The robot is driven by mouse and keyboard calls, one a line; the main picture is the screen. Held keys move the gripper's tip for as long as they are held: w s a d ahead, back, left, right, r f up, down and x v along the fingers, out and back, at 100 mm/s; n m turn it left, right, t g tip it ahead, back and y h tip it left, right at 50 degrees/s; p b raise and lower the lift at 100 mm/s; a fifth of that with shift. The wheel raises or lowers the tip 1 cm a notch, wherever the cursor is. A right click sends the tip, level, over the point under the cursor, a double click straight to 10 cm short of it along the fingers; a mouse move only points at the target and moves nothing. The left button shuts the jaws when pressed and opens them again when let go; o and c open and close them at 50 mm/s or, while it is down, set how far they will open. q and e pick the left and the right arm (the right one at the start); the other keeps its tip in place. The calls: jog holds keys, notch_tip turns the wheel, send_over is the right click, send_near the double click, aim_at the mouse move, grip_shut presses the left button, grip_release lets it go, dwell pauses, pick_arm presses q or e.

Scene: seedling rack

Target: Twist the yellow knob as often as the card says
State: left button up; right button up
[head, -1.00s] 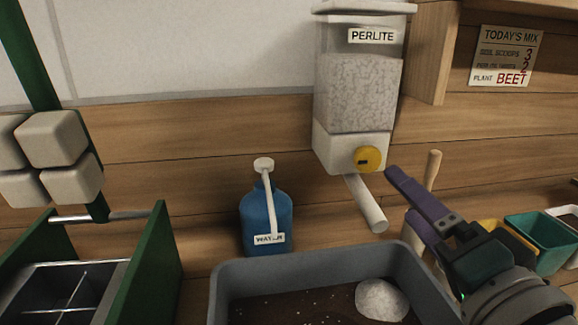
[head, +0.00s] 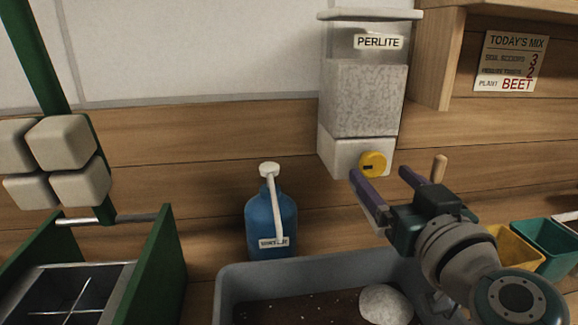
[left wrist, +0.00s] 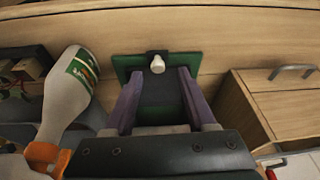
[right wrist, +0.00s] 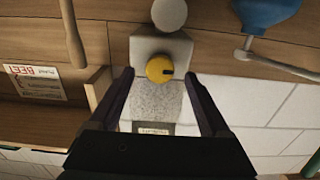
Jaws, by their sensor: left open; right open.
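The yellow knob (head: 373,163) is on the white base of the perlite dispenser (head: 362,95), its dark mark toward the left. My right gripper (head: 381,174) is open just in front of and below the knob. In the right wrist view the knob (right wrist: 160,69) lies between the two spread fingers, with gaps at both sides; I see no contact. The card (head: 511,62) reads "TODAY'S MIX", with 3 on the first line, 2 on the blurred second line, and plant BEET. My left gripper (left wrist: 161,73) is open and empty, away from the dispenser.
A blue water bottle (head: 270,222) stands left of the dispenser. A grey tub (head: 232,285) with dark soil and a white mound sits below. Yellow and green pots (head: 545,243) stand at right. A green plate (left wrist: 160,100) is before my left gripper.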

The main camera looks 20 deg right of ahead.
aim_at(370, 162)
jog(key=shift+x, duration=1.2)
grip_shut()
